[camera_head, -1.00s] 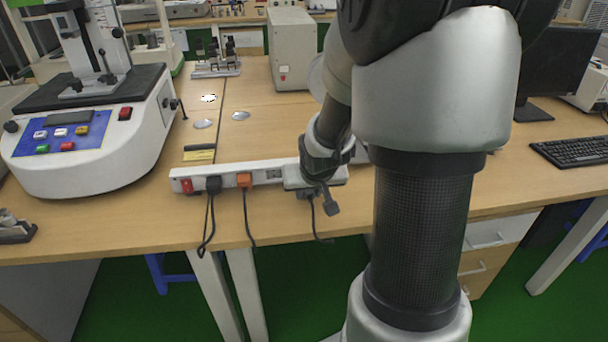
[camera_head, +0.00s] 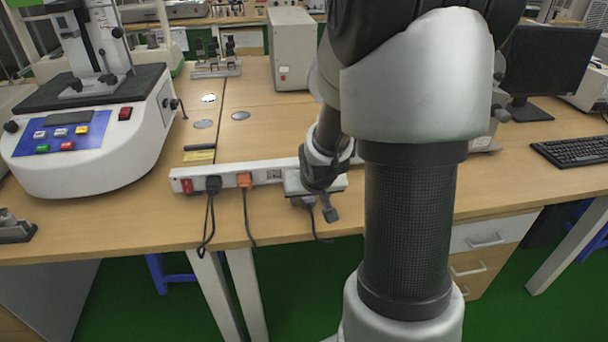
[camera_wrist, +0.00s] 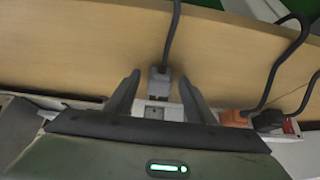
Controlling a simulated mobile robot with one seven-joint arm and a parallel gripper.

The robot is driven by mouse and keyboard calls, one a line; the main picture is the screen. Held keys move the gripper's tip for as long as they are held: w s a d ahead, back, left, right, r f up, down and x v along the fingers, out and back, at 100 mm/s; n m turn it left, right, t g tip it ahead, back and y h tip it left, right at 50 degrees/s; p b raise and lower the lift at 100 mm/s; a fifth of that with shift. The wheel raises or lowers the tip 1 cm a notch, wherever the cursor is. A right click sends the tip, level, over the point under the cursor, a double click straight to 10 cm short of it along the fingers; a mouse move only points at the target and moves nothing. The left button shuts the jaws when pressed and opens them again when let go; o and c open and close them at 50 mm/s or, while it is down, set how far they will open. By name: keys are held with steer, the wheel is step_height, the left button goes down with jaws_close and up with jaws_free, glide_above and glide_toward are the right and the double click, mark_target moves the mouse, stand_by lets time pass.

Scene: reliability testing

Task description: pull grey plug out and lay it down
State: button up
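The grey plug (camera_wrist: 160,82) sits in a socket of the white power strip (camera_head: 228,174), near the strip's right end in the head view. Its dark cable runs over the table's front edge. My gripper (camera_wrist: 161,78) is open, with one dark finger on each side of the plug. A gap shows between each finger and the plug, so neither finger visibly touches it. In the head view my wrist hides most of the plug and the strip's right end.
A black plug (camera_head: 213,184) and an orange plug (camera_head: 244,180) are in the strip to the left, with cables hanging down. A white machine (camera_head: 95,130) stands at the left. Bare tabletop (camera_head: 270,215) lies in front of the strip.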

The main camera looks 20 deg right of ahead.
steer(key=p+v, duration=0.9)
steer(key=v, duration=0.8)
steer(key=shift+r, duration=0.3)
steer(key=shift+a, duration=0.15)
